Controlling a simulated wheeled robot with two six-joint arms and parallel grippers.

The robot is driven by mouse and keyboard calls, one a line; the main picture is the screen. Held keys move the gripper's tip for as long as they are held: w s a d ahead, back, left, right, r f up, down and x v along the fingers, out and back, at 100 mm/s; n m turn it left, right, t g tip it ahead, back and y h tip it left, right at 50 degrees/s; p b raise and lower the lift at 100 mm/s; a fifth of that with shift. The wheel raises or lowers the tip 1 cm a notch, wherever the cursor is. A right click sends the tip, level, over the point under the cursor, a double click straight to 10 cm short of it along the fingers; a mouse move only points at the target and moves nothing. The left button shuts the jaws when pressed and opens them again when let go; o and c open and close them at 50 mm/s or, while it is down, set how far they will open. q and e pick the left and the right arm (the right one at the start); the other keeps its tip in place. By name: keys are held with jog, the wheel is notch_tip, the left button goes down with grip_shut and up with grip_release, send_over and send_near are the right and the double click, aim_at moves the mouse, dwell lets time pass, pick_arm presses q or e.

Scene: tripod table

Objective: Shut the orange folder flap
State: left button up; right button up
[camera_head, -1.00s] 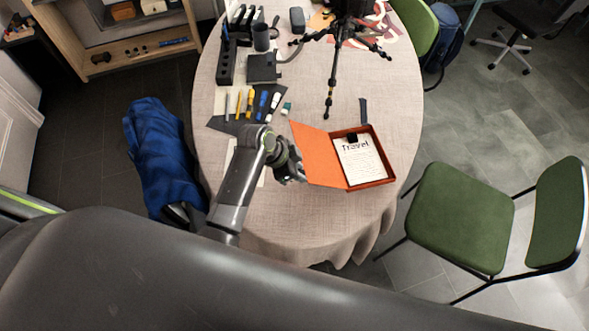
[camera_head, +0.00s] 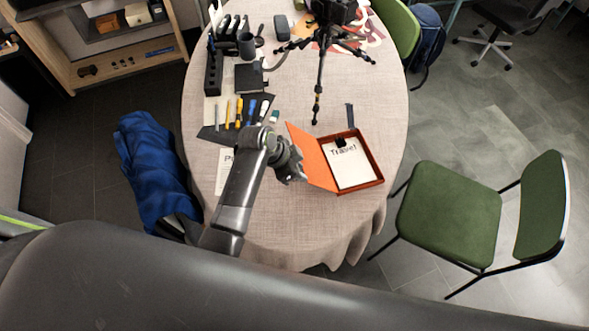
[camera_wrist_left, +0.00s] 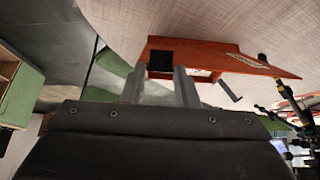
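The orange folder (camera_head: 374,164) lies open on the table, with a white "Travel" sheet (camera_head: 352,166) and a black clip inside. Its orange flap (camera_head: 313,158) is on the left side, tilted up from the table. My left gripper (camera_head: 298,172) is beside the flap's outer left face, low near its front corner; contact is unclear. In the left wrist view, the gripper's two fingers (camera_wrist_left: 161,88) are apart with nothing between them. The folder (camera_wrist_left: 190,50) and the slanting flap (camera_wrist_left: 262,64) show beyond the fingertips. My right gripper is out of view.
A black tripod (camera_head: 322,60) stands behind the folder. A green chair (camera_head: 447,215) stands right of the table. The front tablecloth is clear.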

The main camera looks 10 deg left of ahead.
pick_arm(q)
jog(key=shift+d+r, duration=0.1)
jog(key=shift+r, duration=0.05)
jog(key=shift+w+d+r+p, duration=0.55)
jog(key=shift+d+r, duration=0.15)
jog(key=shift+d, duration=0.15)
jog(key=shift+w+d+r+p, duration=0.2)
jog(key=shift+w+d+r, duration=0.15)
jog(key=shift+d, duration=0.3)
jog(key=shift+w+d+r+p, duration=0.2)
jog(key=shift+w+d+r, duration=0.1)
jog(key=shift+d, duration=0.3)
jog(key=shift+w+d, duration=0.1)
